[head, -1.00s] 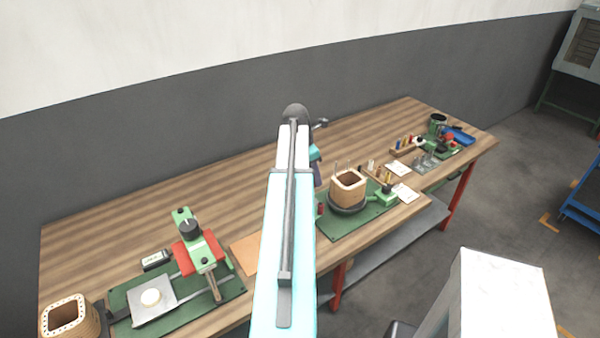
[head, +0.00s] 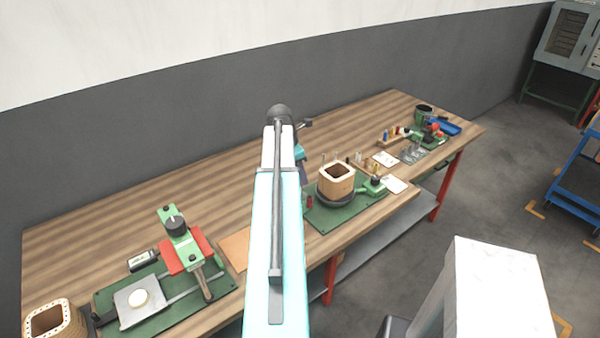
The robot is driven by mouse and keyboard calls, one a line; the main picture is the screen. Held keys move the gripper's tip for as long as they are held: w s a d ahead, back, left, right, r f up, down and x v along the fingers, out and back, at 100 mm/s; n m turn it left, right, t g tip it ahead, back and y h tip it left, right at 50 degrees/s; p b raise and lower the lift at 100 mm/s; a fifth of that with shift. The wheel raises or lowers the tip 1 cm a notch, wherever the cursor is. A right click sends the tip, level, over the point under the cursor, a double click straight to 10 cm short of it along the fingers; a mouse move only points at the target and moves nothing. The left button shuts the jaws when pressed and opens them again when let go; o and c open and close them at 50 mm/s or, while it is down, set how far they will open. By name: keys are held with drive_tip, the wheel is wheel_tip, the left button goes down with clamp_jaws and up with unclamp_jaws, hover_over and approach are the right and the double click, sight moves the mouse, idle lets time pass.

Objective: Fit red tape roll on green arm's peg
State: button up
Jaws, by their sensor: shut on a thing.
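My arm reaches forward over the bench in the middle of the head view and hides its own end. A small part of my wrist shows beside it, but the gripper fingers and anything between them are hidden. I cannot make out a red tape roll for certain. A small dark red piece (head: 310,201) stands at the left edge of the middle green mat (head: 340,216). A low green arm (head: 374,186) sits at the right side of that mat, beside a square wooden coil former (head: 336,182). Its peg is too small to tell.
A green and red press (head: 180,240) stands on a green base at the front left, near another coil former (head: 50,318). Small coloured parts and a blue tray (head: 446,128) are at the right end. The back left of the wooden bench (head: 150,205) is clear.

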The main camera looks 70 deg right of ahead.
drive_tip(key=shift+f+b, duration=0.85)
drive_tip(key=shift+f, duration=0.55)
drive_tip(key=shift+f+p, duration=0.25)
drive_tip(key=shift+p, duration=0.1)
idle(0.5)
drive_tip(key=shift+f, duration=1.2)
idle(1.0)
drive_tip(key=o, duration=1.5)
drive_tip(key=shift+w, duration=0.1)
drive_tip(key=shift+r+p, duration=1.65)
drive_tip(key=shift+r, duration=0.9)
drive_tip(key=shift+a+f, duration=0.1)
drive_tip(key=shift+a, duration=0.05)
